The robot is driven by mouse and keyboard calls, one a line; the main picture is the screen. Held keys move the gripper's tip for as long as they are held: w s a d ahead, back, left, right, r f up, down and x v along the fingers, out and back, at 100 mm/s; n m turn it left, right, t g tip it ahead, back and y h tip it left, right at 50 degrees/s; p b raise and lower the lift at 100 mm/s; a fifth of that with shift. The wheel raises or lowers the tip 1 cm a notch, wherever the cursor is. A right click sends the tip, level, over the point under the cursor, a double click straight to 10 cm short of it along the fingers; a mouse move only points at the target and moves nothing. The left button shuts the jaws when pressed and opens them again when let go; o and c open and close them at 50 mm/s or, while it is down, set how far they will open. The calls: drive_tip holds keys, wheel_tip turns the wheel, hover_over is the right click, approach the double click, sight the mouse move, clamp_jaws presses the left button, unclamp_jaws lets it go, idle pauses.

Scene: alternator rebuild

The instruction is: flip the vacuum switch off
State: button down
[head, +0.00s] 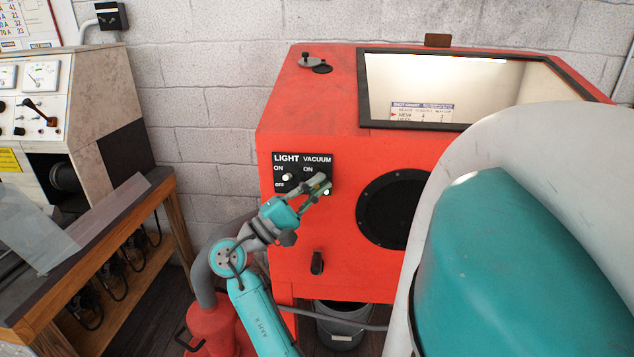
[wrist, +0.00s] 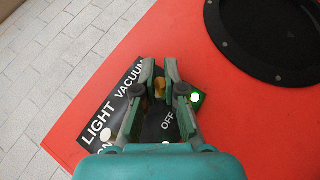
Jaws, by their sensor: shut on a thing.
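The black switch panel (head: 281,161) is on the front of a red cabinet, with LIGHT on the left and VACUUM on the right. My gripper (head: 322,182) is at the VACUUM half and hides most of that switch in the head view. In the wrist view, my gripper (wrist: 159,88) has its fingers on either side of the small yellowish vacuum switch (wrist: 159,90) and is shut on it. The word OFF shows beside the fingers. A green lamp glow (wrist: 196,97) is lit next to them. The switch's exact position is hard to tell.
The light switch (head: 287,177) is close on the left of my gripper. A round black port (head: 385,215) is to the right on the red cabinet (head: 320,120). A wooden bench (head: 172,225) with a meter console stands at left.

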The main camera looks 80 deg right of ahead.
drive_tip(key=shift+d+f+m+g+y, duration=0.1)
drive_tip(key=shift+f+m+g+y, duration=0.15)
drive_tip(key=shift+m+g+y, duration=0.9)
drive_tip(key=shift+f+m+g+y, duration=0.3)
drive_tip(key=shift+m+g, duration=0.35)
drive_tip(key=shift+m, duration=1)
drive_tip(key=shift+d+f+m+g+y, duration=0.1)
drive_tip(key=shift+f+m+g+y, duration=0.1)
drive_tip(key=shift+m+g+y, duration=0.95)
drive_tip(key=shift+m, duration=0.45)
drive_tip(key=c, duration=1.5)
unclamp_jaws()
drive_tip(key=shift+v, duration=6.1)
drive_tip(key=shift+a, duration=0.2)
